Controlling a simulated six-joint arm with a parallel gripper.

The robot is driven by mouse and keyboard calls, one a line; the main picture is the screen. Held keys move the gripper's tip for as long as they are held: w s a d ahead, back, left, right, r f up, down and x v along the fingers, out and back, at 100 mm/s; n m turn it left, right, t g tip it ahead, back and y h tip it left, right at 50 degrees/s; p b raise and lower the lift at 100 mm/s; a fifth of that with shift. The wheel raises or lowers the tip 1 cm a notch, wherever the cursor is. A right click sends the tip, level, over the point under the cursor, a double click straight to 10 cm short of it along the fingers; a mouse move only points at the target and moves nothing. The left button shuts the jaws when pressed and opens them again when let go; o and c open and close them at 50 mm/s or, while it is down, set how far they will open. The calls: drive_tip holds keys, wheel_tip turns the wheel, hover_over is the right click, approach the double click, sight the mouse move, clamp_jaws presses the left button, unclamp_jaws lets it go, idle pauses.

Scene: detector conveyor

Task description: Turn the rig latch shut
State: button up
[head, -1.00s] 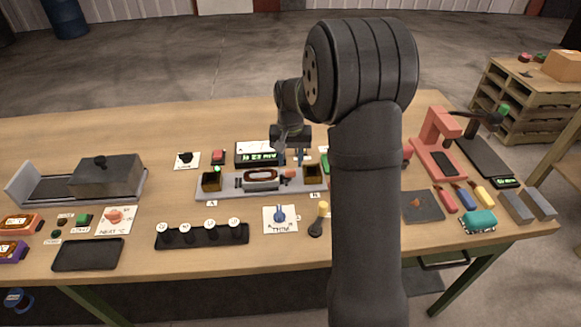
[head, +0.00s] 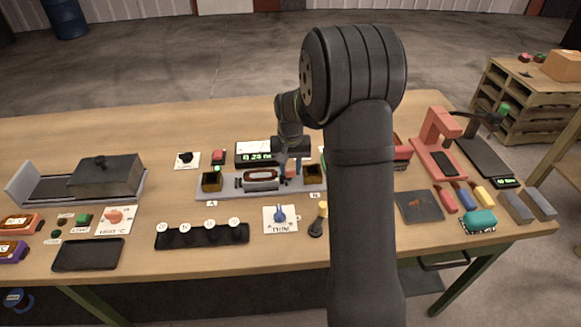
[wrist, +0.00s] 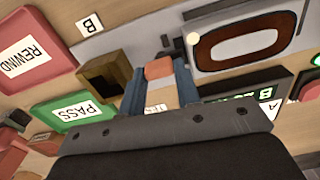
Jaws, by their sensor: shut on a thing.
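The test rig is a long grey plate (head: 225,189) with dark square blocks at its A and B ends and an oval-framed piece (head: 261,175) in the middle. In the head view my gripper (head: 291,166) is low over the right half of the rig and largely covers the latch. The latch's exact angle is hard to tell.
A display box (head: 245,158) stands behind the rig. A green PASS button (wrist: 75,110) and a red REWIND pad (wrist: 35,57) lie close to the gripper in the wrist view.

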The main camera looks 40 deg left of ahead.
drive_tip(key=shift+n, duration=0.5)
drive_tip(key=o, duration=0.7)
drive_tip(key=shift+r, duration=0.1)
wheel_tip(320, 180, up, 17)
drive_tip(key=shift+r, duration=0.15)
idle(0.3)
wheel_tip(320, 180, down, 18)
drive_tip(key=shift+r, duration=0.25)
idle(0.3)
